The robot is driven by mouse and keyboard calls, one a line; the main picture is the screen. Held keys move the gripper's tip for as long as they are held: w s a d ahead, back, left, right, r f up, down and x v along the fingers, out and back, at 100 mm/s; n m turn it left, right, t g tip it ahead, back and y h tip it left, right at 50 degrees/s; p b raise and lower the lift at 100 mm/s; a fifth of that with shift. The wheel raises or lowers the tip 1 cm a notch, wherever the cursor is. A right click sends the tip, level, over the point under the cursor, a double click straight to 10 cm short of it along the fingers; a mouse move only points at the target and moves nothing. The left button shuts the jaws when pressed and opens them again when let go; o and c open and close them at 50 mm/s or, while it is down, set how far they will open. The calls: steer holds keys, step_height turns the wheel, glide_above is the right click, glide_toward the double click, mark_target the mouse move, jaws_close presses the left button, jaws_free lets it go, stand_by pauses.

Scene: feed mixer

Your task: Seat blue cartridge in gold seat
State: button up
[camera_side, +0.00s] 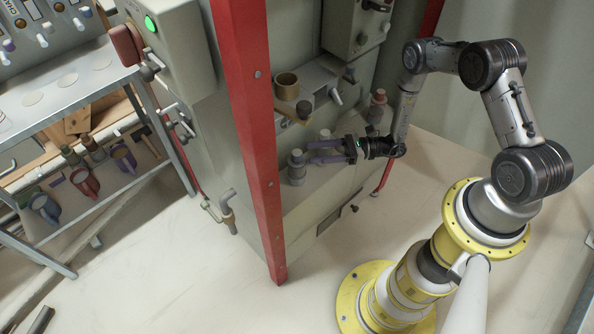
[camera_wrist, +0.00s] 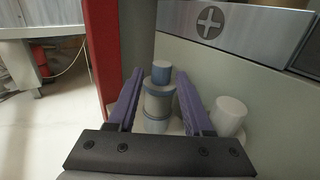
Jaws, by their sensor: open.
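The blue cartridge (camera_wrist: 158,96), a grey stepped cylinder with blue bands and a blue top, stands upright in the wrist view, framed between my purple fingers. In the side view it appears to be the grey cylinder (camera_side: 296,168) just left of my fingertips. My gripper (camera_side: 311,152) is open, reaching left over the machine's ledge; it also shows in the wrist view (camera_wrist: 160,98). I cannot tell whether a finger touches the cartridge. The gold seat (camera_side: 286,82), a round gold cup, sits on the shelf above and behind my gripper, empty as far as I can see.
A pale cylinder (camera_wrist: 228,116) stands just outside my right finger in the wrist view. A red post (camera_side: 248,130) rises left of the ledge.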

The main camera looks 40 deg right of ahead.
mark_target(297, 168)
steer(key=x, duration=0.9)
steer(key=shift+f, duration=0.15)
steer(key=shift+d, duration=0.15)
jaws_close()
steer(key=shift+w, duration=0.1)
stand_by(1.0)
